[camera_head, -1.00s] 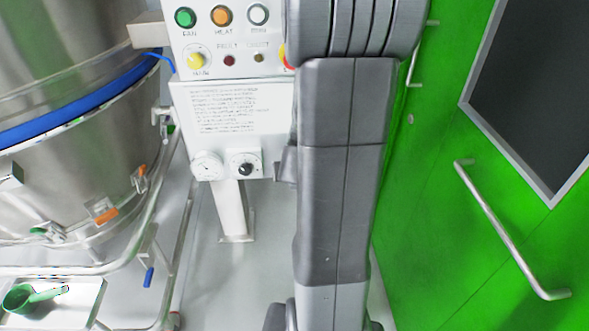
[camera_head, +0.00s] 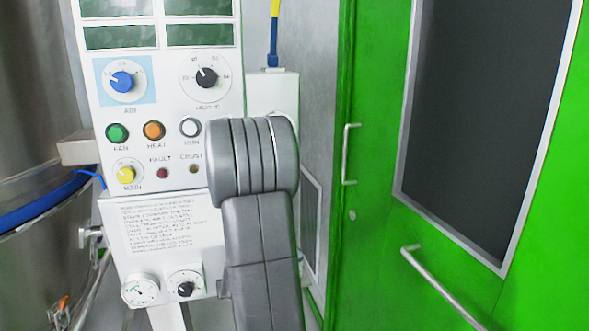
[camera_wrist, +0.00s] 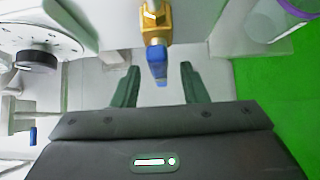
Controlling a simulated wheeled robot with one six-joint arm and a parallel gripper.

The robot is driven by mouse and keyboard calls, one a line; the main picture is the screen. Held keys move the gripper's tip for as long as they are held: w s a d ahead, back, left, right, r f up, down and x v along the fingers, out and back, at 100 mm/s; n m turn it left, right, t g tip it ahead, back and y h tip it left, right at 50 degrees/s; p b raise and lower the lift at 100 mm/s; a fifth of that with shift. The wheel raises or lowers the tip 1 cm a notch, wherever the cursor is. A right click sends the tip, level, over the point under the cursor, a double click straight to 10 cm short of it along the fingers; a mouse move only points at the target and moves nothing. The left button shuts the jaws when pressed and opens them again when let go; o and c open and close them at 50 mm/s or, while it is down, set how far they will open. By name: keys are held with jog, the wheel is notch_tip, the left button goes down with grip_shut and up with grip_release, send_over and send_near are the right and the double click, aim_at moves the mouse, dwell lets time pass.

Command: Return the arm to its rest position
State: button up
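My grey arm (camera_head: 258,240) is folded upright in front of the white control panel in the head view, and its lower end runs out of the bottom of the picture. The gripper itself is out of the head view. In the wrist view my gripper (camera_wrist: 159,66) shows two dark green fingers spread apart. A brass fitting (camera_wrist: 155,20) with a blue lever (camera_wrist: 157,62) appears at the top, with the lever in line with the gap between the fingers. Neither finger visibly touches it.
The control panel (camera_head: 140,240) has coloured buttons, knobs and gauges. A steel vessel (camera_head: 30,120) with a blue band stands at the left. A green door (camera_head: 380,240) with a dark window and bar handle (camera_head: 440,285) fills the right.

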jog(key=shift+x, duration=1.1)
jog(key=shift+s, duration=0.1)
